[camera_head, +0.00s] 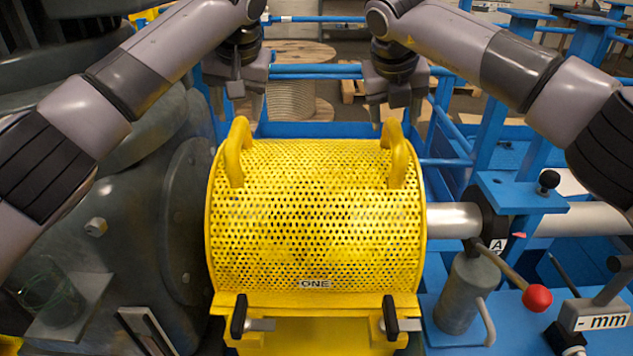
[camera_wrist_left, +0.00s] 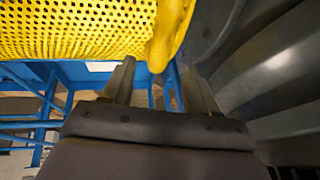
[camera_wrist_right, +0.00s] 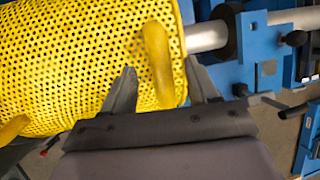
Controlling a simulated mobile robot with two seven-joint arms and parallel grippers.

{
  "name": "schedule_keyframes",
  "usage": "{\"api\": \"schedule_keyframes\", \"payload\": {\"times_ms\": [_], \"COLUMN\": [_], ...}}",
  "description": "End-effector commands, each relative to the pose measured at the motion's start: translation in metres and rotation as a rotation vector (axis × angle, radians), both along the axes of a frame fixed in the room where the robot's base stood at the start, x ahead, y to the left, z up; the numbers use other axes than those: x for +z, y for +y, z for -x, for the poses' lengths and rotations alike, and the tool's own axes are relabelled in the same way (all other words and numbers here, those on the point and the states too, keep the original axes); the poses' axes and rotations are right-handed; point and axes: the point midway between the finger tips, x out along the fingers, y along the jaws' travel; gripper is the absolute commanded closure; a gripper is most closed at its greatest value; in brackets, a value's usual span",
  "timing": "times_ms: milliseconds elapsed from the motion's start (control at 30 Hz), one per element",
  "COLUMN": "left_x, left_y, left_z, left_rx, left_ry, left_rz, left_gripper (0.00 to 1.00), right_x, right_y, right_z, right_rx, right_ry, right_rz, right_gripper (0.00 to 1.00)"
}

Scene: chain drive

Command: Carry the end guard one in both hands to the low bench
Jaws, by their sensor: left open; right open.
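The end guard one (camera_head: 315,215) is a yellow perforated curved cover marked "ONE", seated over the machine in the head view. It has a left handle (camera_head: 236,150) and a right handle (camera_head: 398,152) on top. My left gripper (camera_head: 240,98) is open and empty, above and behind the left handle. In the left wrist view that handle (camera_wrist_left: 168,40) lies beyond the gap between the fingertips. My right gripper (camera_head: 392,122) is open, just above the right handle. In the right wrist view the handle (camera_wrist_right: 158,65) shows between the spread fingers. I cannot make out the low bench.
Two black-handled latches (camera_head: 239,316) (camera_head: 390,318) sit at the guard's front edge. A large dark housing (camera_head: 140,240) stands close on the left. At right are a steel shaft (camera_head: 455,220), a lever with a red knob (camera_head: 537,298) and blue framework (camera_head: 520,195).

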Motion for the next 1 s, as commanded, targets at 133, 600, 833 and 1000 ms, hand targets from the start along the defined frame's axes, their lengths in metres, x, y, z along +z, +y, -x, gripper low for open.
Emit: {"api": "schedule_keyframes", "payload": {"times_ms": [133, 600, 833, 1000], "left_x": [-0.019, -0.061, -0.061, -0.061], "left_y": [0.005, 0.013, 0.013, 0.013], "left_z": [-0.007, -0.025, -0.025, -0.025], "left_rx": [0.002, 0.001, 0.0, 0.0], "left_ry": [0.004, 0.001, 0.001, 0.001], "left_rz": [-0.001, 0.0, 0.001, 0.0], "left_gripper": [0.41, 0.41, 0.41, 0.9], "right_x": [-0.019, -0.061, -0.061, -0.061], "right_y": [-0.004, -0.013, -0.013, -0.013], "right_z": [-0.007, -0.025, -0.025, -0.025], "right_rx": [0.0, 0.001, 0.001, 0.001], "right_ry": [0.004, 0.0, 0.0, 0.0], "right_rz": [0.001, 0.001, 0.001, 0.001], "right_gripper": [0.41, 0.41, 0.41, 0.9]}}
